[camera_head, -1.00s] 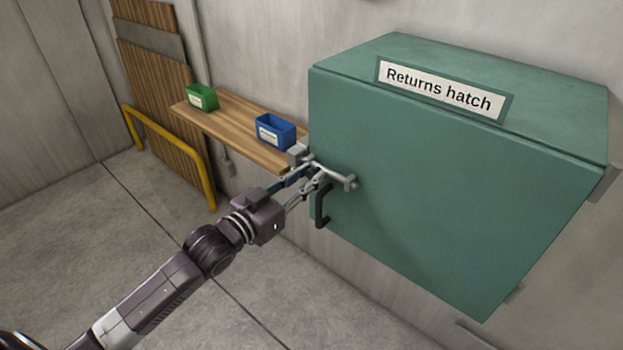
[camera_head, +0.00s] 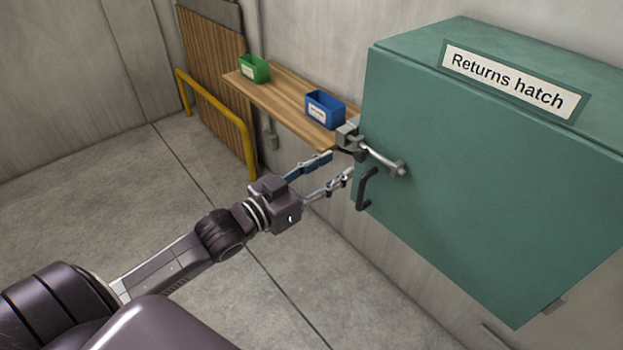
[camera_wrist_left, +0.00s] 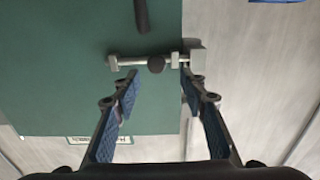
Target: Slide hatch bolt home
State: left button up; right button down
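The green returns hatch (camera_head: 480,180) is shut. Its grey bolt (camera_head: 382,160) spans from the hatch front to a grey block (camera_head: 346,136) at the hatch's left edge. In the left wrist view the bolt (camera_wrist_left: 132,61) lies straight across and meets the block (camera_wrist_left: 197,58); how deep it sits inside is hidden. Its dark round knob (camera_wrist_left: 156,64) is midway along and also shows in the head view (camera_head: 360,155). My left gripper (camera_head: 340,166) is open and empty, with its fingertips (camera_wrist_left: 159,78) a little short of the bolt, one each side of the knob. My right gripper is not in view.
A black handle (camera_head: 366,190) is below the bolt on the hatch. A wooden shelf (camera_head: 290,108) left of the hatch holds a blue bin (camera_head: 325,110) and a green bin (camera_head: 254,69). A yellow rail (camera_head: 215,107) stands further left. The floor below is clear.

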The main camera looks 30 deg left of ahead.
pick_arm(q)
jog(key=shift+v, duration=3)
jog(key=a+f+n+g+y, duration=0.1)
jog(key=a+f+g+y, duration=0.3)
jog(key=f, duration=0.7)
jog(key=a+f+n+t+y, duration=0.15)
jog(key=a+f, duration=0.45)
jog(key=f, duration=0.6)
jog(key=s+a+f+n+g+y, duration=0.15)
jog(key=s+f, duration=0.25)
jog(key=f, duration=0.5)
jog(key=s+f+g, duration=0.3)
jog(key=f, duration=0.5)
jog(key=s+d+f+m+g, duration=0.1)
jog(key=s+d+f+g, duration=0.15)
jog(key=s+f, duration=0.6)
jog(key=s+d+f+g, duration=0.2)
jog(key=s+d+f, duration=0.1)
jog(key=s+f, duration=0.6)
jog(key=s+d+f+g, duration=0.2)
jog(key=s+d+f, duration=0.2)
jog(key=s, duration=0.3)
jog(key=s+d+f+m+g, duration=0.1)
jog(key=s+d+f, duration=0.3)
jog(key=s, duration=0.4)
jog(key=shift+s+d+f+m+g+h, duration=0.3)
jog(key=shift+g+h, duration=0.1)
jog(key=shift+g, duration=0.35)
jog(key=shift+w, duration=0.1)
